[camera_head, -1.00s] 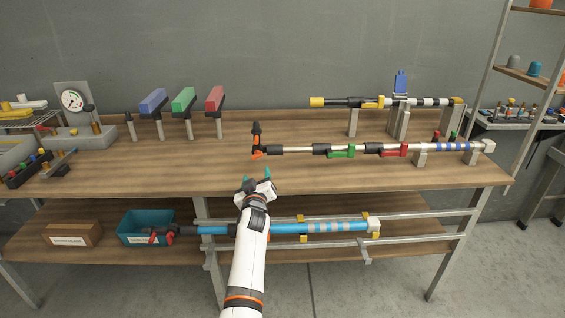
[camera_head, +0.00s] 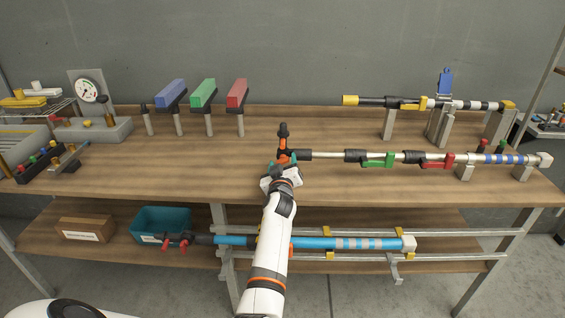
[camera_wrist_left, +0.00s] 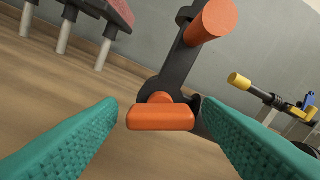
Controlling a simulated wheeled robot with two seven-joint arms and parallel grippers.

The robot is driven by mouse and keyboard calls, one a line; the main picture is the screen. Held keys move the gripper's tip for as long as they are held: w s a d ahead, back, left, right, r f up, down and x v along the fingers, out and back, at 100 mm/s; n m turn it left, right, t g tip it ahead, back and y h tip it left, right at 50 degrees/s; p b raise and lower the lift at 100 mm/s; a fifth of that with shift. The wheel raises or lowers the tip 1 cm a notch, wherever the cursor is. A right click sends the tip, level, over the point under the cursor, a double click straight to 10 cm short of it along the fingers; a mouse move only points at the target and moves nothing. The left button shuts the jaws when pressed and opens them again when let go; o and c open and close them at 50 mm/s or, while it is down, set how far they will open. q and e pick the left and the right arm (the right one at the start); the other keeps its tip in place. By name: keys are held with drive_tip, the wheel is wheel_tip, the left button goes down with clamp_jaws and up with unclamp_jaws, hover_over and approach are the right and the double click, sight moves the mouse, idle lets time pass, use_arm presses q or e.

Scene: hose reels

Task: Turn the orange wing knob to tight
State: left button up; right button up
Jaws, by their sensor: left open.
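The orange wing knob (camera_head: 284,156) is at the left end of the long pole (camera_head: 330,156) lying across the workbench, below a black upright piece (camera_head: 283,131). In the left wrist view the knob (camera_wrist_left: 160,117) is a short, rounded orange bar in front of a black fitting. My left gripper (camera_head: 282,166) is open at the knob. Its two teal finger pads stand on either side of the bar, with the left pad very near it; I cannot tell whether they touch. An orange cylinder (camera_wrist_left: 212,20) on a black arm shows above the knob. My right gripper is out of view.
Green (camera_head: 377,161) and red (camera_head: 437,162) clamps sit along the pole. A second pole with a yellow tip (camera_head: 350,100) lies behind it. Blue, green and red blocks on posts stand at the back left. A blue pole (camera_head: 300,243) lies on the lower shelf.

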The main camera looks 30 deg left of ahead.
use_arm(q)
drive_tip(key=shift+s+d+r, duration=0.1)
drive_tip(key=shift+c, duration=1.2)
drive_tip(key=c, duration=0.8)
drive_tip(key=shift+o, duration=0.2)
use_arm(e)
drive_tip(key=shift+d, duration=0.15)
